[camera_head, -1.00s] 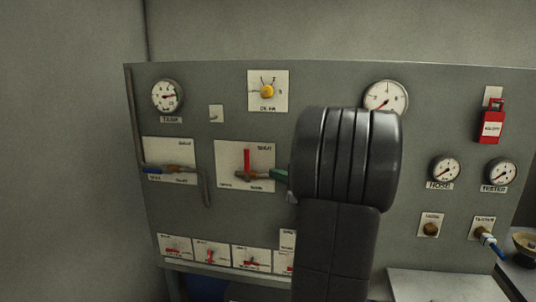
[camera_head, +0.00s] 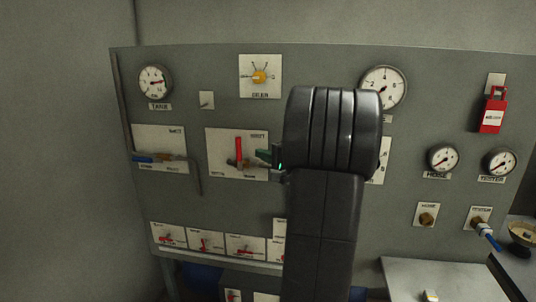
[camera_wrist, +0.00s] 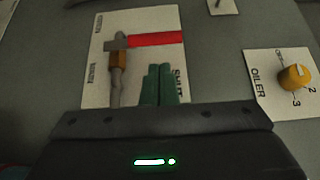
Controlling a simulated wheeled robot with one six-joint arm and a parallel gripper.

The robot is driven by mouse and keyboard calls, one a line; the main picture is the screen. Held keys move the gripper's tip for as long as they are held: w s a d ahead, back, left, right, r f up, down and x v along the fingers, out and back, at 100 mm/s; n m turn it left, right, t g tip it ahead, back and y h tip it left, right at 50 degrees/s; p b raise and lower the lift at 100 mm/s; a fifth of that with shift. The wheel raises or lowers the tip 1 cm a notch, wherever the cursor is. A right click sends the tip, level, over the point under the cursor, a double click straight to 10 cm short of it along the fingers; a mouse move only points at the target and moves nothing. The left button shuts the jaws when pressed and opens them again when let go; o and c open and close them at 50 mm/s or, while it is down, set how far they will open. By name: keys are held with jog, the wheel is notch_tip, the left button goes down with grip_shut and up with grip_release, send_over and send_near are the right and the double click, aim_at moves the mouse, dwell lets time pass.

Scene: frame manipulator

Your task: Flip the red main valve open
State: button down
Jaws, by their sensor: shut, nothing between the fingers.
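The red valve handle (camera_head: 239,150) stands upright on its white plate (camera_head: 216,142), above a brass pipe fitting. In the wrist view the handle (camera_wrist: 158,40) lies sideways, pointing right, with the fitting (camera_wrist: 117,78) below its left end. My gripper (camera_head: 262,154) has green fingers and is just right of the handle in the head view. In the wrist view my fingers (camera_wrist: 158,70) are together and empty, below the handle with a gap visible in the picture. A SHUT label is partly hidden beside them. My dark arm covers the panel to the right.
A yellow knob (camera_head: 259,77) is above the valve plate, and a blue-handled valve (camera_head: 145,159) is to its left. Several small red-handled valves (camera_head: 203,244) line the lower panel. A gauge (camera_head: 383,88) sits above right. The panel around the knob is clear.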

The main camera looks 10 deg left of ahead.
aim_at(239, 154)
jog(key=p+x, duration=0.1)
jog(key=x, duration=0.4)
jog(key=shift+w+a, duration=0.15)
jog(key=shift+a, duration=0.15)
